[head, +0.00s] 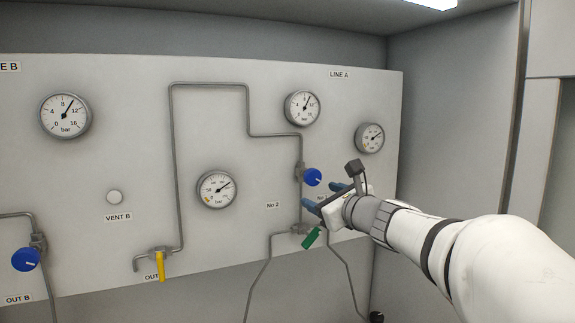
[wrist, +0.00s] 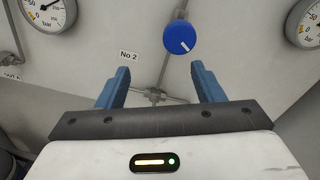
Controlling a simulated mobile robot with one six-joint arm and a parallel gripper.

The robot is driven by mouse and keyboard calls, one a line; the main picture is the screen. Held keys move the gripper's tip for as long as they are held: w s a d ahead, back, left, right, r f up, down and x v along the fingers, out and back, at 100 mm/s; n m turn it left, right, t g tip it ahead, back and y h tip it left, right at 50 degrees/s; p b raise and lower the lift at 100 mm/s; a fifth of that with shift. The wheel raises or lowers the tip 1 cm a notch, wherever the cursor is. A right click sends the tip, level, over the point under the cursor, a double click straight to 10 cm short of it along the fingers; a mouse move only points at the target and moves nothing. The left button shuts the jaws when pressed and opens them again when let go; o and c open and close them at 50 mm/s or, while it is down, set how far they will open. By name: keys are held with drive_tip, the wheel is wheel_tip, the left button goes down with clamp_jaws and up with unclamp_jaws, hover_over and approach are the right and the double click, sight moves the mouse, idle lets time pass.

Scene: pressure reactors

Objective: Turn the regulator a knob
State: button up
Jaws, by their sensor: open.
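The regulator A knob (head: 313,177) is a round blue knob with a white mark, on the pipe at the right of the panel, below the LINE A label. It also shows in the wrist view (wrist: 180,37), beyond the fingertips and nearer the right finger's side. My gripper (head: 321,194) is open and empty, just below and to the right of the knob in the head view. Its two blue fingers (wrist: 160,80) show apart in the wrist view. The knob is not between the fingers, and I see no contact.
A green-handled valve (head: 313,238) hangs below my gripper. A yellow-handled valve (head: 160,265) and another blue knob (head: 26,259) near OUT B are farther left. Round gauges (head: 302,107) and thin pipes (head: 171,170) stand out from the panel (head: 110,240). A side wall (head: 445,130) is at the right.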

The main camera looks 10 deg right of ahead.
sight(315, 180)
drive_tip(key=shift+m+t+h, duration=0.3)
drive_tip(key=shift+m+t, duration=0.2)
drive_tip(key=shift+m, duration=0.4)
drive_tip(key=w+p, duration=0.1)
drive_tip(key=w, duration=0.1)
drive_tip(key=w+r+p, duration=0.1)
drive_tip(key=w, duration=0.2)
drive_tip(key=w+a+r, duration=0.1)
drive_tip(key=w, duration=0.2)
drive_tip(key=shift+w+p, duration=0.25)
drive_tip(key=shift+p, duration=0.15)
drive_tip(key=c, duration=1)
drive_tip(key=shift+o, duration=0.2)
drive_tip(key=shift+b, duration=0.35)
